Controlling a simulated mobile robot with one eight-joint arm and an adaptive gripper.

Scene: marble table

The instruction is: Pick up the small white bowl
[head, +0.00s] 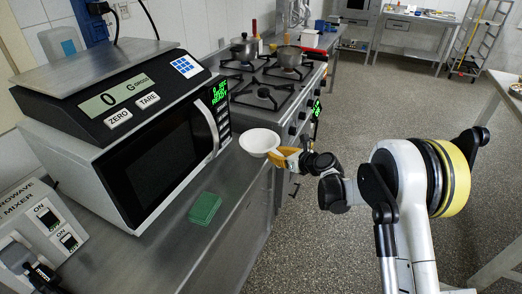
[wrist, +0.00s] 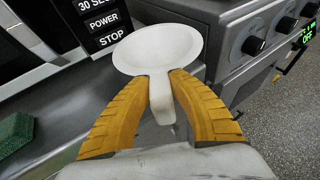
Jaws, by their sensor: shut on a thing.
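The small white bowl (head: 259,142) is in front of the microwave's right side in the head view, near the counter's front edge. My gripper (head: 279,156) is shut on the bowl at its near side. In the wrist view the bowl (wrist: 157,50) is at the top middle, seen into its empty inside. The two yellow fingers of my gripper (wrist: 161,100) press on a pale part of the bowl from both sides. The bowl looks slightly tilted and held above the counter; the exact gap below it is hard to tell.
A microwave (head: 160,150) with a scale (head: 110,85) on top stands left. A green sponge (head: 204,209) lies on the steel counter (head: 232,195). A gas stove (head: 262,100) with pots is behind the bowl. Open floor (head: 330,235) lies right of the counter.

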